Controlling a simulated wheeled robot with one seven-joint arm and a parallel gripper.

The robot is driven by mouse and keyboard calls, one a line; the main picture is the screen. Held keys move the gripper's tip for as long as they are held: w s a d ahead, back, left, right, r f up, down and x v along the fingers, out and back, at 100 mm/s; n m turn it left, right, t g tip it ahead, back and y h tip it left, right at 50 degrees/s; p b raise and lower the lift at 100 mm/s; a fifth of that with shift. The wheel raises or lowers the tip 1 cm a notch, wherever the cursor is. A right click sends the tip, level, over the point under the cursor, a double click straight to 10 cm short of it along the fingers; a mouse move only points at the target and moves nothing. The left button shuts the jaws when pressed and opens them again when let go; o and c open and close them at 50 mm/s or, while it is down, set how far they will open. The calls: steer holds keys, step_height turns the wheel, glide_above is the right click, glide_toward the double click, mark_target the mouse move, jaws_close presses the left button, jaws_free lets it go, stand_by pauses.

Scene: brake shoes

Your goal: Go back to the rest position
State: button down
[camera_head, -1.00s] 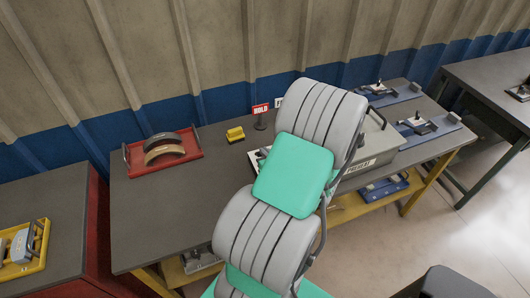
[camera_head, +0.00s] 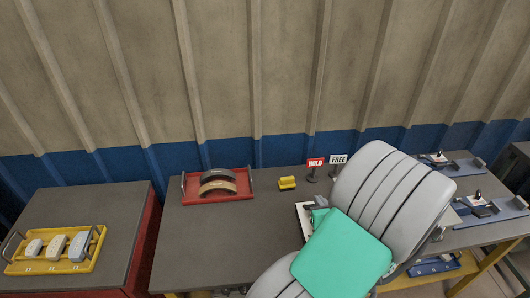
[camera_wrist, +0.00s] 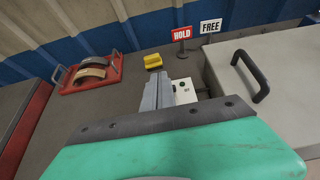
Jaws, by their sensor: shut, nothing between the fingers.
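My gripper (camera_wrist: 157,92) shows in the wrist view as two grey fingers pressed together, with nothing between them. It is above the dark workbench (camera_head: 240,230), over or near a white box with small round controls (camera_wrist: 184,91). In the head view my grey and green arm hides most of the gripper and the middle right of the bench. A red tray (camera_head: 189,199) with two curved brake shoes (camera_head: 218,182), one dark and one tan, stands at the bench's back left, apart from my gripper.
A yellow block (camera_head: 287,183), a red HOLD sign (camera_head: 316,162) and a white FREE sign (camera_head: 338,159) stand along the back. A large grey case with a black handle (camera_wrist: 255,78) is at right.

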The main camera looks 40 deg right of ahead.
steer(key=w+a+r+n+g+y+b, duration=0.1)
steer(key=w+a+n+g+y, duration=0.3)
steer(key=a+n, duration=0.65)
steer(key=w+a+r+n+t+y+b, duration=0.1)
steer(key=w+a+n+y, duration=0.1)
steer(key=w+a+n, duration=0.8)
steer(key=s+a+r+n+g+b, duration=0.1)
steer(key=s+a+r+n, duration=0.2)
steer(key=a+n, duration=0.4)
steer(key=s+a+r+n+g+b, duration=0.1)
steer(key=s+a+r+n, duration=0.3)
steer(key=n, duration=1)
steer(key=s+a+g, duration=0.1)
steer(key=s+a, duration=0.1)
steer(key=a, duration=0.2)
steer(key=shift+s+a+r, duration=0.2)
steer(key=shift+s, duration=0.05)
